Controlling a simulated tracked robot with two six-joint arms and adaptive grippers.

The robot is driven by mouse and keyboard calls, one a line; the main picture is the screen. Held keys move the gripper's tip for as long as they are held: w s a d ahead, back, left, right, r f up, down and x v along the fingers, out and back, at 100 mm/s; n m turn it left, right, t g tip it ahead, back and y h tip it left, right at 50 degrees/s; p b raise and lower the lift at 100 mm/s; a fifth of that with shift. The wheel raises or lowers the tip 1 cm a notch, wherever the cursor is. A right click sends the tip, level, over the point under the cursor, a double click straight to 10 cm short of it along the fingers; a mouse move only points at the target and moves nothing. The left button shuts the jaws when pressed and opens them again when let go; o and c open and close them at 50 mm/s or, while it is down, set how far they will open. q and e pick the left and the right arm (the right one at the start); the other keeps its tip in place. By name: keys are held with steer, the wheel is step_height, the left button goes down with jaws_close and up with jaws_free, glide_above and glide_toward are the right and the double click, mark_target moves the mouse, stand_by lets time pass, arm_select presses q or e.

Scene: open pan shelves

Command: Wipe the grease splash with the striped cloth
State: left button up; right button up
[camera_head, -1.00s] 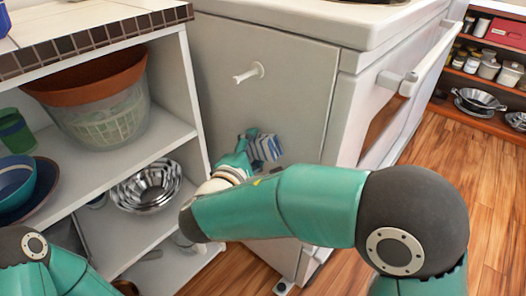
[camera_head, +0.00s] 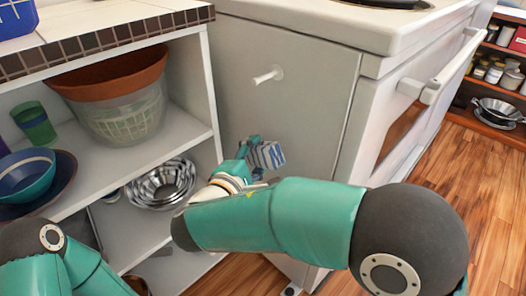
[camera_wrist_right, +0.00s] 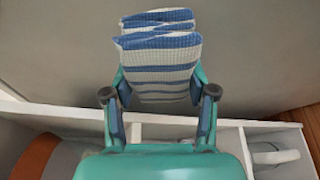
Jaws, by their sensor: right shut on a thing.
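The blue-and-white striped cloth (camera_head: 268,155) is in my right gripper (camera_head: 248,152), in front of the stove's pale side panel (camera_head: 300,110), below its white peg. In the right wrist view, the folded cloth (camera_wrist_right: 160,55) fills the space between the two fingers of the right gripper (camera_wrist_right: 160,90) and sticks out past them. I cannot tell whether the cloth touches the panel. I see no grease splash in either view; the arm and cloth cover part of the panel. My left arm shows at the lower left, but its gripper is out of view.
The white peg (camera_head: 268,75) juts from the panel above the cloth. Left of it, an open shelf (camera_head: 190,130) holds a terracotta-rimmed pot (camera_head: 115,95), metal bowls (camera_head: 162,185) and a blue bowl (camera_head: 25,172). Wooden floor (camera_head: 450,170) is clear at right.

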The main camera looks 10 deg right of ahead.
steer(key=shift+s+a, duration=0.65)
steer(key=shift+a, duration=0.15)
steer(key=shift+s+a, duration=0.6)
steer(key=shift+a, duration=0.2)
steer(key=shift+a, duration=0.1)
